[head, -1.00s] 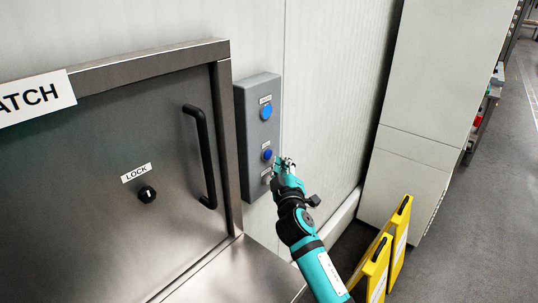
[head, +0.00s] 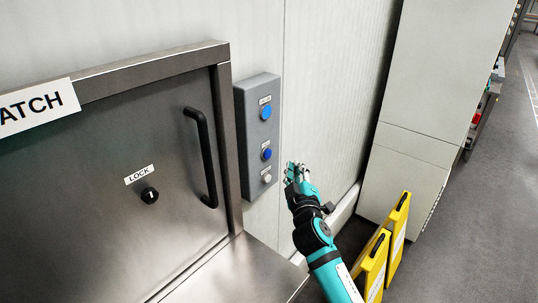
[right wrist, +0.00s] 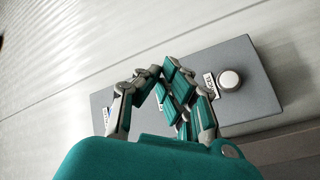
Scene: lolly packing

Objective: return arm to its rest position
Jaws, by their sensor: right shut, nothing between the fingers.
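My right gripper (head: 294,167) is shut and empty, in front of the wall just right of the grey button panel (head: 244,160). The panel carries a light blue upper button (head: 266,113), a darker blue middle button (head: 266,154) and a white lower button (head: 266,178). In the right wrist view my right gripper (right wrist: 160,72) shows with its fingertips together. Behind it lies the panel (right wrist: 262,92), with the white button (right wrist: 229,79) right of the fingers. The fingers hide part of the panel there. My left gripper is not in view.
A steel hatch door (head: 95,190) with a black handle (head: 203,155) and a lock knob (head: 149,195) is at left. A steel ledge (head: 225,270) juts out below. Yellow folding signs (head: 398,230) stand right of my arm, by a pale cabinet (head: 410,170). Open floor lies at far right.

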